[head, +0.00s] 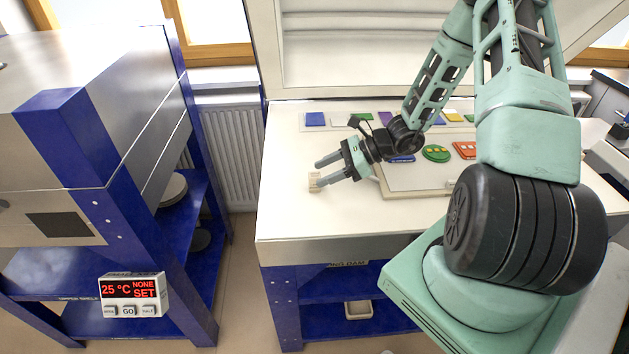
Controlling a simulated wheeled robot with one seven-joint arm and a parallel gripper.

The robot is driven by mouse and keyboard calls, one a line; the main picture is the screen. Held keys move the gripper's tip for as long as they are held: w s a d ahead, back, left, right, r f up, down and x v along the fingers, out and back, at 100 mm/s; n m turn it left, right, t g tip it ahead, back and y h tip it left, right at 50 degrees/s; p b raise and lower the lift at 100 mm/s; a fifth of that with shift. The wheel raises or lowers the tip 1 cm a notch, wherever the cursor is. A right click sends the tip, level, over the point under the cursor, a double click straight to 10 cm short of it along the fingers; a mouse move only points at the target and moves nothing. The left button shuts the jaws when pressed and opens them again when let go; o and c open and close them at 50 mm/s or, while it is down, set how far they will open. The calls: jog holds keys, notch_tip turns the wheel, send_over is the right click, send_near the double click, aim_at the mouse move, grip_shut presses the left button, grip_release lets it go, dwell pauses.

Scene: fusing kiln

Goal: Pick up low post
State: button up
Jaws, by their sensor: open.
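The low post (313,181) appears to be the small beige block standing on the white table top (290,220), near its left side. My gripper (318,174) reaches in from the right with its two grey fingers apart. The fingertips are at the post, one toward its upper side and one toward its lower side. I cannot tell whether either finger touches it. Part of the post is hidden behind the fingers.
A pale board (400,180) with coloured glass pieces, including a green one (435,153) and a red one (465,150), lies right of the gripper. More coloured squares (315,119) line the back. A blue-framed kiln (140,150) with a display (133,292) stands left. The table's front left is clear.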

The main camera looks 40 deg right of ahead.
aim_at(308, 189)
jog(key=shift+p+x, duration=0.65)
jog(key=shift+x, duration=2.1)
jog(key=shift+d+f, duration=0.15)
jog(key=c, duration=1)
